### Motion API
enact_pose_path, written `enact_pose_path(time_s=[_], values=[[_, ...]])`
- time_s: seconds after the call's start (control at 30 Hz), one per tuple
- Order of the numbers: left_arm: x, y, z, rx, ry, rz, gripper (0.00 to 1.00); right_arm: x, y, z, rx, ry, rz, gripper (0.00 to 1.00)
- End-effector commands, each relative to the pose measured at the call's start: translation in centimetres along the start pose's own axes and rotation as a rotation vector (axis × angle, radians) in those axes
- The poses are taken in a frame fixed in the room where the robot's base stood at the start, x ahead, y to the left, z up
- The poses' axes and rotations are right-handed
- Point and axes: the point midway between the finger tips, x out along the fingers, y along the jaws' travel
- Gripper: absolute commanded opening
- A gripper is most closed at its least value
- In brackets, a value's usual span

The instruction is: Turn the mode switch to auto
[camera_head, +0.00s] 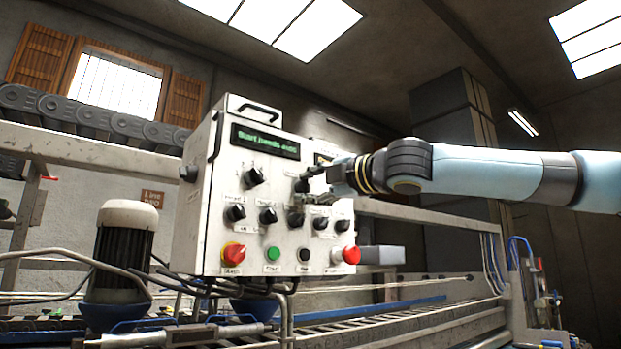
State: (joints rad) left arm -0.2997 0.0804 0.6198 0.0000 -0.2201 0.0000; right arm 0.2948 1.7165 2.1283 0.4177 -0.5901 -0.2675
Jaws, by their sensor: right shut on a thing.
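A white control box (205,240) faces me with several black rotary knobs. One upper knob (254,176) stands free at the left of the upper row, its pointer tilted. My right gripper (304,184) reaches in from the right and is shut on the upper right knob, which its fingers mostly hide. The label there is too small and covered to read, so I cannot confirm which knob is the mode switch or where it points. The green display (265,141) appears to read "Start needs auto". My left gripper is not in view.
Below the gripper sits a row of smaller knobs (268,215). Along the bottom are a red-yellow switch (234,251), a green button (272,254), a black button (305,255) and a red mushroom button (352,256). A motor (123,250) stands left of the box.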

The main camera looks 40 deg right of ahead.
Motion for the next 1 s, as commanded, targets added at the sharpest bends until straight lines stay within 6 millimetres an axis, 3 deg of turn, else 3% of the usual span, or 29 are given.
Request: enact_pose_path(time_s=[0.2,1.0], values=[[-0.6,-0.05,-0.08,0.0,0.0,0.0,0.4,0.01,-0.14,-0.06,0.147,-0.009,0.01,0.0],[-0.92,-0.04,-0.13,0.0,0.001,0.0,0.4,0.02,-0.36,-0.19,0.385,-0.026,0.026,0.0]])
